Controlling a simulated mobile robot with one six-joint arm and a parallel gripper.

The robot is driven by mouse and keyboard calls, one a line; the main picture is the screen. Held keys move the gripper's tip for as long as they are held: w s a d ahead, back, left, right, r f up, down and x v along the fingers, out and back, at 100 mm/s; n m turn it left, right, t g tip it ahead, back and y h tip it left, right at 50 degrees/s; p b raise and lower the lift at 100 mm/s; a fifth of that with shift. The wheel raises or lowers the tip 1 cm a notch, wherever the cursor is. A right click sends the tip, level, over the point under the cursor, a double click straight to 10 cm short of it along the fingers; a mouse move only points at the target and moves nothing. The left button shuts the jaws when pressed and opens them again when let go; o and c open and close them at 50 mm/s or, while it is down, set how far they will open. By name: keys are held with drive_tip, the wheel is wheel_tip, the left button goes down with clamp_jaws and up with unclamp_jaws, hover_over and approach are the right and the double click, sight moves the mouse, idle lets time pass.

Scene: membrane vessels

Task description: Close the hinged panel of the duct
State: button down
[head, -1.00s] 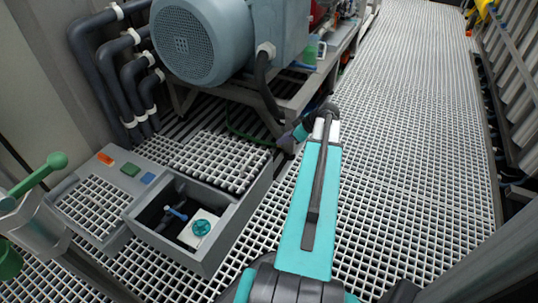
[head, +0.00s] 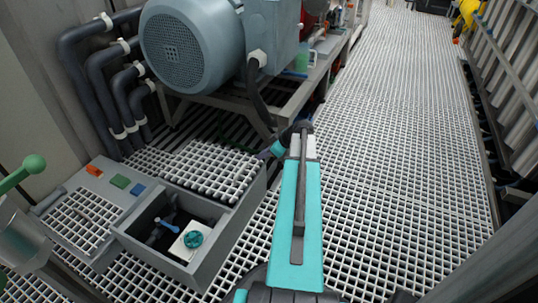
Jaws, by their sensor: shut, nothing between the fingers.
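The duct is a low grey box (head: 200,268) set in the floor grating at the lower left. Its front compartment is open and shows a blue-handled valve (head: 166,226) and a teal handwheel on a white block (head: 193,239). A grated panel (head: 208,168), which looks like the hinged panel, lies behind the opening and does not cover it. Its hinge cannot be made out. My gripper (head: 264,154) is small and partly hidden at the far end of my teal arm. It is shut and empty, right of the panel, near the motor frame. Contact cannot be told.
A large grey-blue motor (head: 192,48) on a metal frame stands behind the duct. Dark pipes (head: 82,75) run down the wall at left. A green-knobbed lever (head: 25,172) is at the left edge. The grated walkway (head: 400,130) at right is clear.

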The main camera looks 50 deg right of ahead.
drive_tip(key=shift+w+f+b, duration=0.2)
drive_tip(key=shift+f+b, duration=0.9)
drive_tip(key=shift+f, duration=1.3)
drive_tip(key=shift+s+f+b, duration=0.15)
drive_tip(key=shift+f+b, duration=0.2)
drive_tip(key=shift+f, duration=0.7)
drive_tip(key=shift+s+f+b, duration=0.15)
drive_tip(key=shift+f+b, duration=0.2)
drive_tip(key=shift+f, duration=0.8)
drive_tip(key=w+r+p+v, duration=0.1)
drive_tip(key=p+v, duration=0.5)
drive_tip(key=v, duration=0.7)
drive_tip(key=shift+w+r, duration=0.25)
drive_tip(key=shift+r, duration=0.45)
